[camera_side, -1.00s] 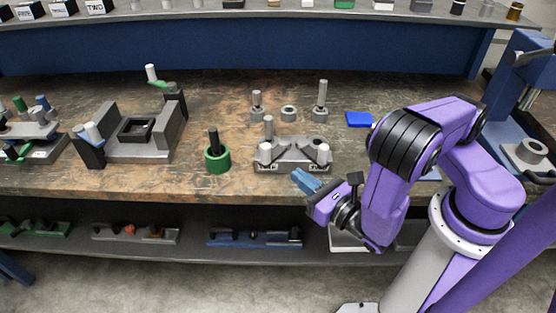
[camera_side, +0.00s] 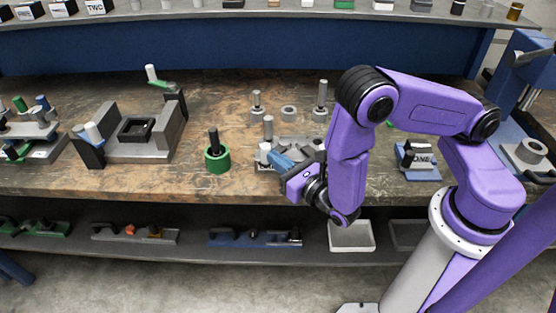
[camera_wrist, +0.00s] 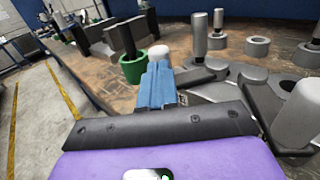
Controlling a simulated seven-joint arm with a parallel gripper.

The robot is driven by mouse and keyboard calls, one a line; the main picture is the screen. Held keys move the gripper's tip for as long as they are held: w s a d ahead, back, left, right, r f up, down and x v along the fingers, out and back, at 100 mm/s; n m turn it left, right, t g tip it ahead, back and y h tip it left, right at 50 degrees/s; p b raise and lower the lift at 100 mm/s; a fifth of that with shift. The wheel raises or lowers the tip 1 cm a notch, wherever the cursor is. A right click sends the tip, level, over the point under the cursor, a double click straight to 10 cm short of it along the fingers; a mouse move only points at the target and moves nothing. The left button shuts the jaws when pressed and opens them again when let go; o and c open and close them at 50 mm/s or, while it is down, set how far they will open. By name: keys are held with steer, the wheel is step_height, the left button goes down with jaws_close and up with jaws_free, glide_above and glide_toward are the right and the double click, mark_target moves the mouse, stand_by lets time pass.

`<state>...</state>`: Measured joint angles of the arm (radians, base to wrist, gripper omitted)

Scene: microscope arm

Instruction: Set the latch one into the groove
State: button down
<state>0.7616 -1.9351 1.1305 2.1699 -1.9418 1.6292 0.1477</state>
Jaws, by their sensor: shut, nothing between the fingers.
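My gripper (camera_side: 281,163) has blue fingers, closed together and empty. It is at the front of a grey fixture (camera_side: 297,143) with upright posts and partly covers it. In the wrist view the shut fingers (camera_wrist: 158,82) point at a white-topped peg (camera_wrist: 160,52) of this fixture; whether they touch cannot be told. A dark and white piece marked ONE (camera_side: 419,160) sits on a blue base (camera_side: 421,175) right of my arm; I cannot tell whether it is the latch. I cannot make out which slot is the groove.
A green cup with a black post (camera_side: 216,157) stands left of the grey fixture. A grey block fixture (camera_side: 155,145) is farther left. Posts on round bases (camera_side: 320,102) and a grey ring (camera_side: 288,112) stand behind. Bare table lies between the green cup and the block fixture.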

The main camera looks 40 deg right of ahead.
steer(key=shift+a, duration=0.1)
steer(key=shift+w+a+m+g+h, duration=0.1)
steer(key=shift+w+a+m+h, duration=0.15)
steer(key=shift+m+h, duration=0.3)
steer(key=shift+w+a+m+g+h, duration=0.15)
steer(key=shift+w+m+h, duration=0.2)
steer(key=shift+h, duration=0.45)
steer(key=shift+w+a+m+g+h, duration=0.1)
steer(key=shift+w+a+m+h, duration=0.1)
steer(key=shift+w+m+h, duration=0.35)
steer(key=w+m+h, duration=0.1)
steer(key=h, duration=0.1)
steer(key=w+m+g+h, duration=0.1)
steer(key=h, duration=0.1)
steer(key=w+m+g+h, duration=0.1)
steer(key=m+h, duration=0.1)
steer(key=shift+a+g, duration=0.25)
steer(key=shift+a, duration=0.1)
steer(key=w+m+g+h, duration=0.3)
steer(key=h, duration=0.1)
steer(key=shift+d+g, duration=0.25)
steer(key=shift+g, duration=0.15)
steer(key=shift+w+d, duration=0.15)
steer(key=shift+w, duration=0.35)
steer(key=shift+w+d, duration=0.15)
steer(key=v, duration=1.4)
steer(key=shift+w+a, duration=0.25)
steer(key=shift+a, duration=0.25)
